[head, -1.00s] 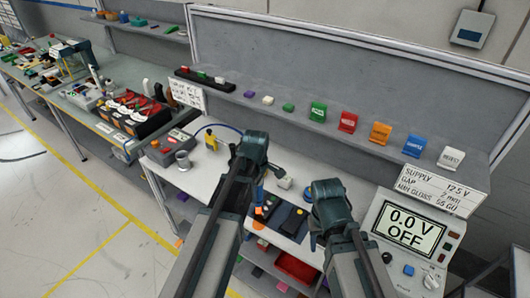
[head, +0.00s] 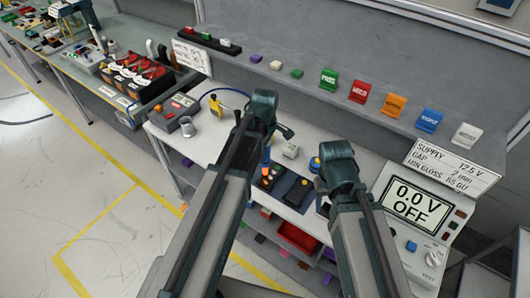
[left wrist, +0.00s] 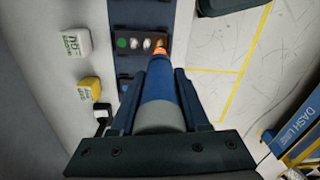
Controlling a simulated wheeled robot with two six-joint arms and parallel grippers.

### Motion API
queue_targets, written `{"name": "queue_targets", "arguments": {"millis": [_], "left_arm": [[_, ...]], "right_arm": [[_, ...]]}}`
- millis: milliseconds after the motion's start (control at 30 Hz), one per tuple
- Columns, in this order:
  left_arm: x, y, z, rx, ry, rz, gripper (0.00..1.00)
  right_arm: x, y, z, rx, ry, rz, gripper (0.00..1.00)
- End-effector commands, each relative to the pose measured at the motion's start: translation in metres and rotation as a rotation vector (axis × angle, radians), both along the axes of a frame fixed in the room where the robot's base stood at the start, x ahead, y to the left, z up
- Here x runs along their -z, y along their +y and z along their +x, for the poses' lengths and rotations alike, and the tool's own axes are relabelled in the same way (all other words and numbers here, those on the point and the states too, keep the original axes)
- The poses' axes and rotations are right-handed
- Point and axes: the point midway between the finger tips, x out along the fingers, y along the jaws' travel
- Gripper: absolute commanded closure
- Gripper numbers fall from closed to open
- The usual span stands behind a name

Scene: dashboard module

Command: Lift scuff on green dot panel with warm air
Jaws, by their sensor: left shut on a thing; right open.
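My left gripper (head: 267,138) is shut on a blue, pen-like tool (head: 266,156) with a grey collar and an orange tip. The tool (left wrist: 163,90) also fills the middle of the left wrist view, its tip pointing at a dark panel (left wrist: 130,29). This panel bears a green dot (left wrist: 122,43) and pale round spots; the tip is over or close to its right end, contact unclear. In the head view the dark panel (head: 265,183) lies on the white bench, partly behind the tool. My right gripper (head: 325,186) is open, its fingers mostly hidden behind its wrist.
A second dark panel (head: 297,192) lies to the right. A supply reading 0.0 V OFF (head: 415,204) is at right. Coloured labelled blocks (head: 361,92) line the shelf. A red bin (head: 299,236) is below.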

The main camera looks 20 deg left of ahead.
Motion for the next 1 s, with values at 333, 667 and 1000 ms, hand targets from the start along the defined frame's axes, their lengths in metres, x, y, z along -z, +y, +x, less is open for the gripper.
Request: {"name": "queue_targets", "arguments": {"millis": [333,667,1000], "left_arm": [[0.001,0.0,0.0,0.0,0.0,0.0,1.0],[0.001,-0.002,0.005,0.0,0.0,0.0,1.0],[0.001,-0.005,0.016,0.0,0.0,0.0,1.0]], "right_arm": [[0.001,0.0,0.0,-0.001,0.0,0.0,0.5],[0.001,0.0,0.0,-0.001,0.0,0.0,0.5],[0.001,0.0,0.0,-0.001,0.0,0.0,0.5]]}}
